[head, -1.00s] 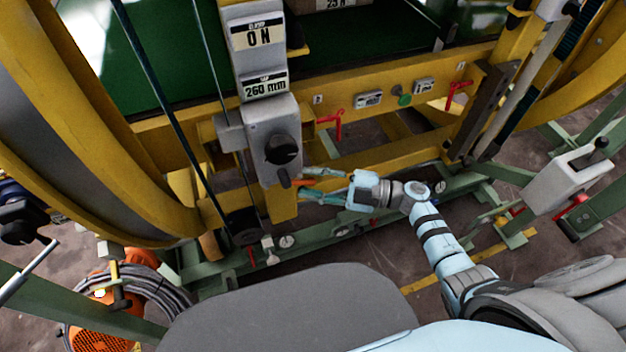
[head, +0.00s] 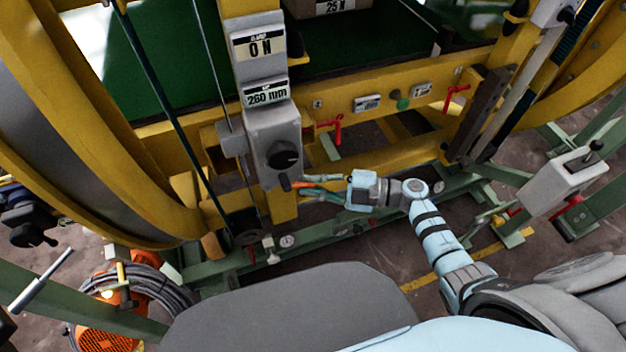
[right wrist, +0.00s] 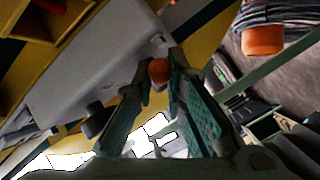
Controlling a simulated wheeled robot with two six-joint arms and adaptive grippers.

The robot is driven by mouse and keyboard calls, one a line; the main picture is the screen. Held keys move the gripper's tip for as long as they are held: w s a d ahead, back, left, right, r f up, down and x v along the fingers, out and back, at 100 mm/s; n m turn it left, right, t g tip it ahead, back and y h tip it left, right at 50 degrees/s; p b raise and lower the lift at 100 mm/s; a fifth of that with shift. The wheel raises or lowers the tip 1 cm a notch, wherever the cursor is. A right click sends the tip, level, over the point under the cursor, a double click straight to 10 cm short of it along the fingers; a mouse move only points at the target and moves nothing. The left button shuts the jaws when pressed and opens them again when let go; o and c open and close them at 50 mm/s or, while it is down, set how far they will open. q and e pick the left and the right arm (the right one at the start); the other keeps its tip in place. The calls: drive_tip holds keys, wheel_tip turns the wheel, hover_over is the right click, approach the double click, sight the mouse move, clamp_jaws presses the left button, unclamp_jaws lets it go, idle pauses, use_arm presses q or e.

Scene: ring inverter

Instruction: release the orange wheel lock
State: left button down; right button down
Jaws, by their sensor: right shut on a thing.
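The orange wheel lock (head: 302,184) is a small orange handle at the lower end of the grey control box, below its black knob. My right gripper (head: 300,187) reaches it from the right and is shut on it. In the right wrist view the rounded orange end of the lock (right wrist: 159,71) sits between the fingertips of my right gripper (right wrist: 160,82). The fingers cover part of the handle. My left gripper does not show in the head view.
The grey control box (head: 272,135) hangs in front of a yellow frame beam (head: 430,118). Red levers (head: 331,128) stand nearby on the beam. A large yellow ring (head: 85,130) curves at the left. An orange machine (head: 105,338) and coiled cable are at lower left.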

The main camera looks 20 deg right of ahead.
drive_tip(key=c, duration=1.6)
unclamp_jaws()
drive_tip(key=shift+c, duration=0.2)
drive_tip(key=f+v, duration=0.1)
drive_tip(key=v, duration=1.1)
drive_tip(key=shift+r, duration=0.45)
drive_tip(key=shift+d, duration=0.1)
